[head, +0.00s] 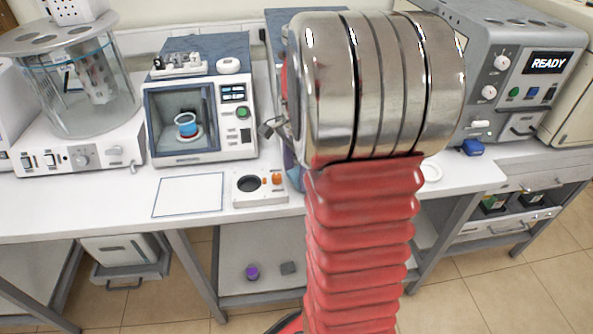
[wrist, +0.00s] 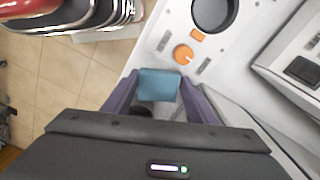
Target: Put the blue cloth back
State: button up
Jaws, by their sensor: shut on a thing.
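A small teal-blue folded piece, which looks like the blue cloth (wrist: 159,84), sits between the two purple fingers of my gripper (wrist: 158,98) in the wrist view. The gripper is shut on it. It is near the front edge of the white bench, beside the device with the orange knob. I cannot tell its height above the bench. In the head view my arm hides the gripper and the held piece.
The white bench (head: 90,202) carries a small device with a dark round well (head: 259,200), a bordered white mat (head: 188,196), a chamber holding a blue-banded beaker (head: 186,125), and a glass bath (head: 90,90). A blue item (head: 472,147) lies by the READY machine (head: 515,70).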

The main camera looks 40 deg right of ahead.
jog(key=shift+f, duration=0.2)
jog(key=o, duration=1)
jog(key=shift+r, duration=0.1)
notch_tip(320, 180, up, 13)
jog(key=shift+f, duration=0.2)
dwell(0.3)
